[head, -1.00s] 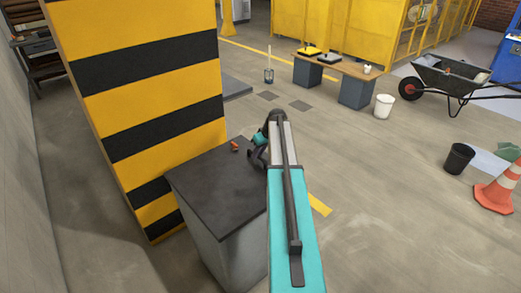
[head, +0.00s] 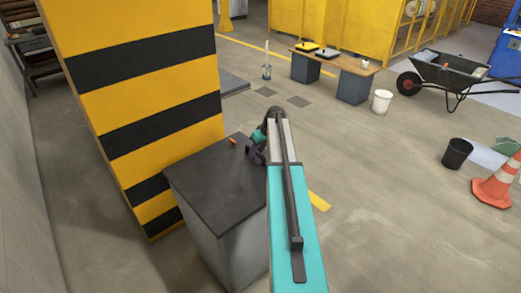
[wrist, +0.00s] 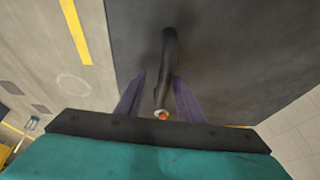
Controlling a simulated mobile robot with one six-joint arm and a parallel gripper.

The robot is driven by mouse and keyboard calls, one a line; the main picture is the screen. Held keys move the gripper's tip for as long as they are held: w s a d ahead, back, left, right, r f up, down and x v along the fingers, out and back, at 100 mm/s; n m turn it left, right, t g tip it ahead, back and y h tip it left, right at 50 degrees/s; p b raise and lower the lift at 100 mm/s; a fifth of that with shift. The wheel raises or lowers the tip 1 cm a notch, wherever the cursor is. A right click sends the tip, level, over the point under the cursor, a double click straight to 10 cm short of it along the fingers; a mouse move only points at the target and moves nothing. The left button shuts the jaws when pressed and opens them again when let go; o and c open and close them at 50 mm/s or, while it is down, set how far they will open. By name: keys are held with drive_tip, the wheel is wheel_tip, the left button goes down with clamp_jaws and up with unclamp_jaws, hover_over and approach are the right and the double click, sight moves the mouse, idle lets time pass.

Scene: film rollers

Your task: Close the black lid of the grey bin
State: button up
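The grey bin (head: 215,250) stands in front of the striped pillar. Its black lid (head: 205,192) lies flat across its top, and I see no clear gap between them. The lid also fills much of the wrist view (wrist: 240,50). My gripper (head: 250,151) is at the lid's far right edge, partly hidden by my arm. In the wrist view, its two purple fingers (wrist: 158,98) are apart over the lid. A dark curved bar (wrist: 169,60) with a small orange-and-white end shows between them; I cannot tell whether they touch it. A small orange object (head: 233,141) shows at the lid's far edge.
The yellow-and-black pillar (head: 150,90) stands close behind and left of the bin. A black bucket (head: 457,154) and a traffic cone (head: 495,183) stand at the right. A table (head: 340,63) and wheelbarrow (head: 450,72) are farther back.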

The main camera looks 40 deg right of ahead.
drive_tip(key=shift+r, duration=0.1)
drive_tip(key=b+v, duration=0.2)
drive_tip(key=v, duration=1.1)
drive_tip(key=shift+s+r+b, duration=0.15)
drive_tip(key=shift+r+b, duration=0.2)
drive_tip(key=shift+b, duration=0.05)
